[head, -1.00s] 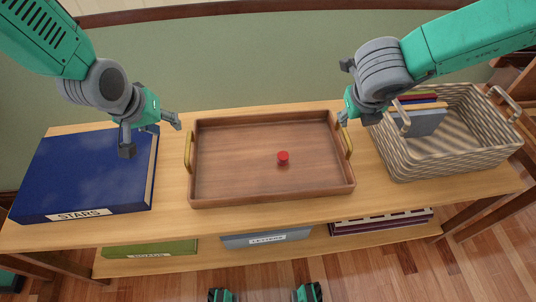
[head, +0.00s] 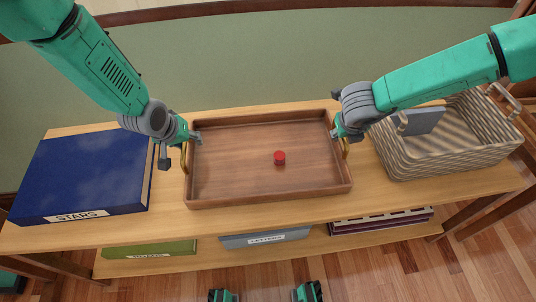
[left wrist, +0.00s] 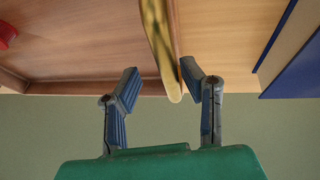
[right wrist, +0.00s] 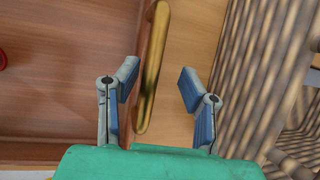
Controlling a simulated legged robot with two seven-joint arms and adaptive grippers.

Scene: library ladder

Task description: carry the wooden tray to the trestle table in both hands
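The wooden tray (head: 240,197) lies flat on a wooden shelf unit, with a brass handle at each short end. A small red cylinder (head: 280,157) stands in it. My left gripper (head: 181,150) is open at the tray's left handle (head: 184,158). In the left wrist view, that handle (left wrist: 160,45) reaches between the spread fingers, closer to the right one. My right gripper (head: 346,134) is open at the right handle (head: 346,148). In the right wrist view, that handle (right wrist: 153,65) is between the fingers, closer to the left one. I cannot make out a trestle table.
A large blue book (head: 85,170) marked STARS lies left of the tray. A striped basket (head: 440,160) with books stands close on the right, near my right gripper. The shelf unit's lower level (head: 215,262) holds boxes. Wooden floor (head: 390,280) shows in front.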

